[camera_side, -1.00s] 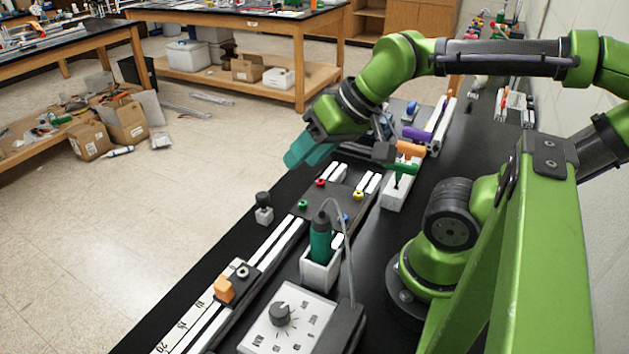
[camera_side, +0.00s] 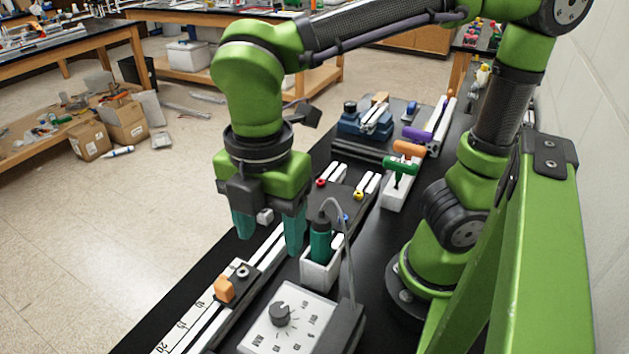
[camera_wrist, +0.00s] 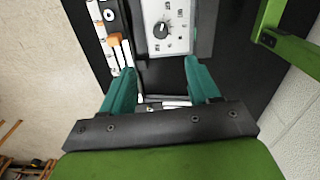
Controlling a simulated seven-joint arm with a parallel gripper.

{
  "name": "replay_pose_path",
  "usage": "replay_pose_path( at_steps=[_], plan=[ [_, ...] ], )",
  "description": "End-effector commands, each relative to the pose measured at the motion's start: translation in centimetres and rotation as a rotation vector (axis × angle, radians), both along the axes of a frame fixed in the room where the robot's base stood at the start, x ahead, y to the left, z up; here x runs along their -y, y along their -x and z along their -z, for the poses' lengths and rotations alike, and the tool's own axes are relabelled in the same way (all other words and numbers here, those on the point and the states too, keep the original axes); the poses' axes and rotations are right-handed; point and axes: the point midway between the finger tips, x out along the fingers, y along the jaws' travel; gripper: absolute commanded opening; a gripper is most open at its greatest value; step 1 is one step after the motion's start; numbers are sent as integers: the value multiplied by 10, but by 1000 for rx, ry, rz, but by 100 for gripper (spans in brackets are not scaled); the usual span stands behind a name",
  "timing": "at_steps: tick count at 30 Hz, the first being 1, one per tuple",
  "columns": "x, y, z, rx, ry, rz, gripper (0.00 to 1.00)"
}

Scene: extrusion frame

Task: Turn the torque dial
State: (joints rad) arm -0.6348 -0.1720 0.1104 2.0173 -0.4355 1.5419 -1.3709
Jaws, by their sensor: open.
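The torque dial (camera_side: 279,314) is a dark round knob on a white panel (camera_side: 262,335) with printed marks around it, at the bottom middle of the side view. In the wrist view the dial (camera_wrist: 160,30) shows near the top, ahead of the fingertips. My gripper (camera_side: 268,240) points down with its teal fingers wide apart and nothing between them. It is above and behind the dial in the side view, apart from it. In the wrist view my gripper (camera_wrist: 155,75) straddles a gap with the panel beyond.
A teal screwdriver (camera_side: 320,238) with a grey cable stands in a white holder beside the panel. A rail with an orange block (camera_side: 224,289) runs along the left. A green-handled tool (camera_side: 400,167) stands in another white holder farther back.

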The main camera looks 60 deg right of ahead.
Motion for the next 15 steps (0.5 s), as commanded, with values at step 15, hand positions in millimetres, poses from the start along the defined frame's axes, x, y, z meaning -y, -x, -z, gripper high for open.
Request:
replay_pose_path(
  at_steps=[15],
  plan=[
    [1, 1, 85, -8, 3, -14, 61]
  ],
)
